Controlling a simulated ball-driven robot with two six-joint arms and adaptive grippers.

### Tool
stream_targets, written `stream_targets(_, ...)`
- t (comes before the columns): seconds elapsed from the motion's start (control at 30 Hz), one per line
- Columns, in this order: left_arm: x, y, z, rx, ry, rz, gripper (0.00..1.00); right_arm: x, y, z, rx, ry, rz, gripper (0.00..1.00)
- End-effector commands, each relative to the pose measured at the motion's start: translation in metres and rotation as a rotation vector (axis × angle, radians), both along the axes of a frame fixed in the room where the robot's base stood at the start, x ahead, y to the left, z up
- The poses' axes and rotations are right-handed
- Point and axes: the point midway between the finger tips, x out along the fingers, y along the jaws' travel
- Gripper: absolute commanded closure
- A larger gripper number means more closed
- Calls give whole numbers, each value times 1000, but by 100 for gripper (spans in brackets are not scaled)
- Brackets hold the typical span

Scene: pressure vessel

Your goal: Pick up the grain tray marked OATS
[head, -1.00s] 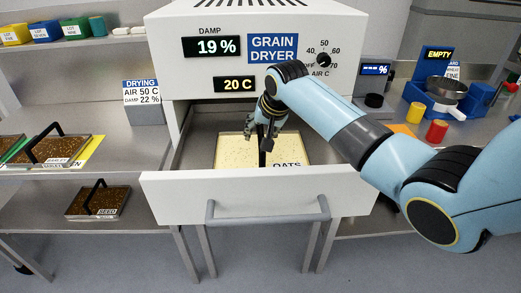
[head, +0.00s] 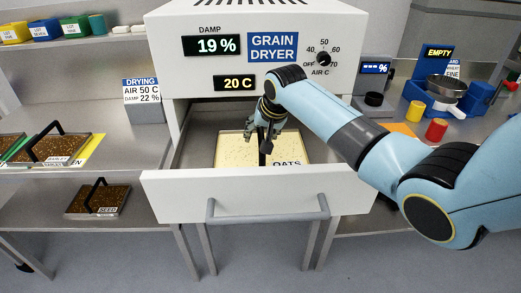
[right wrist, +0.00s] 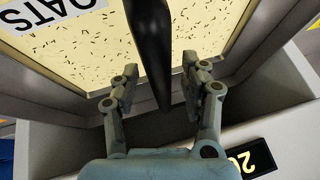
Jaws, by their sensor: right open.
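The grain tray marked OATS (head: 232,150) lies in the open drawer (head: 195,188) of the grain dryer, filled with pale flakes. Its label shows at the tray's front right. My right gripper (head: 264,143) is over the tray's middle, by its dark upright handle (head: 262,158). In the right wrist view the open fingers (right wrist: 160,92) stand on either side of the black handle (right wrist: 152,45), with gaps between. The OATS tray (right wrist: 95,45) fills the top of that view. Whether the fingers are level with the handle is hard to tell. My left gripper is not in view.
The grain dryer (head: 165,65) stands above the drawer, its front panel close behind my right arm. The drawer's front wall and handle (head: 268,212) face me. Trays marked BARLEY (head: 72,148) and SEED (head: 112,199) lie on shelves at left. Cups and a scale stand at right.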

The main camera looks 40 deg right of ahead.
Motion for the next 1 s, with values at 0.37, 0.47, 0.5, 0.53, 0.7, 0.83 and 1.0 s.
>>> stream_targets(0.37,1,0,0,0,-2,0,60,0,0,0,0,0,0,93)
stream_targets(0.47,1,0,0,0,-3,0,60,0,0,0,0,0,0,100)
stream_targets(0.5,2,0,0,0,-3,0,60,0,0,0,0,0,0,100)
stream_targets(0.53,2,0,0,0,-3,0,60,0,0,0,0,0,0,100)
stream_targets(0.7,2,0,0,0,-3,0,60,0,0,0,0,0,0,100)
stream_targets(0.83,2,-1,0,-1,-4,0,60,0,0,0,0,0,0,100)
stream_targets(1.0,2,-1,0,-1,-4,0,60,1,0,2,0,-5,0,100)
